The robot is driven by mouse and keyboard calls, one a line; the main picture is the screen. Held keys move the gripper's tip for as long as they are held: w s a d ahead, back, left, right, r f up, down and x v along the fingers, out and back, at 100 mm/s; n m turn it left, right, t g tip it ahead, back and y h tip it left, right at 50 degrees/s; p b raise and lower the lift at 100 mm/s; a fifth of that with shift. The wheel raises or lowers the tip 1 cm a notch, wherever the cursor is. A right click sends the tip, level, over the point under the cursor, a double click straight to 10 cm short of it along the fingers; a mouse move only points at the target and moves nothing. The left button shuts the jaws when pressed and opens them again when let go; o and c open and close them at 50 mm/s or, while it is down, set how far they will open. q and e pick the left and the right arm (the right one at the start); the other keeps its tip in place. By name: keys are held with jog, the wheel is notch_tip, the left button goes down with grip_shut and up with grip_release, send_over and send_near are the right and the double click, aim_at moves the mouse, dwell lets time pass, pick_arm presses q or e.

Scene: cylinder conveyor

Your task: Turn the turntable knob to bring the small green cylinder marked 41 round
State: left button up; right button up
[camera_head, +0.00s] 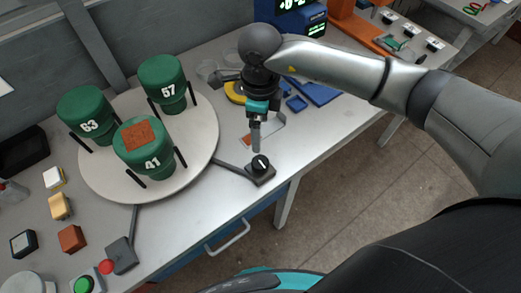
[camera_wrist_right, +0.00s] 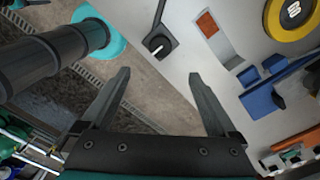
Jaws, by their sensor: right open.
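The green cylinder marked 41 (camera_head: 142,155) stands upright at the front of the round pale turntable (camera_head: 199,141), between dark posts, with a reddish-brown patch on top. The turntable knob (camera_head: 260,163), black with a white line, sits on a dark base at the table's front edge, right of the turntable. It also shows in the right wrist view (camera_wrist_right: 158,44). My right gripper (camera_head: 256,146) points down just above and behind the knob in the head view. Its fingers (camera_wrist_right: 158,76) are spread and empty, with the knob apart from them. My left gripper is not in view.
Green cylinders marked 63 (camera_head: 87,115) and 57 (camera_head: 163,84) stand farther back on the turntable. Several small blocks, a green button (camera_head: 84,284) and a red button (camera_head: 106,266) are at the left. Blue parts (camera_head: 297,103) lie behind my right gripper.

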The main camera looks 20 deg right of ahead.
aim_at(260, 162)
notch_tip(260, 162, down, 15)
jog(key=shift+f, duration=0.1)
dwell(0.4)
jog(key=c, duration=1.4)
jog(key=shift+n, duration=0.3)
jog(key=o, duration=1.4)
notch_tip(260, 162, up, 15)
jog(key=shift+r+b, duration=0.2)
jog(key=shift+b, duration=0.15)
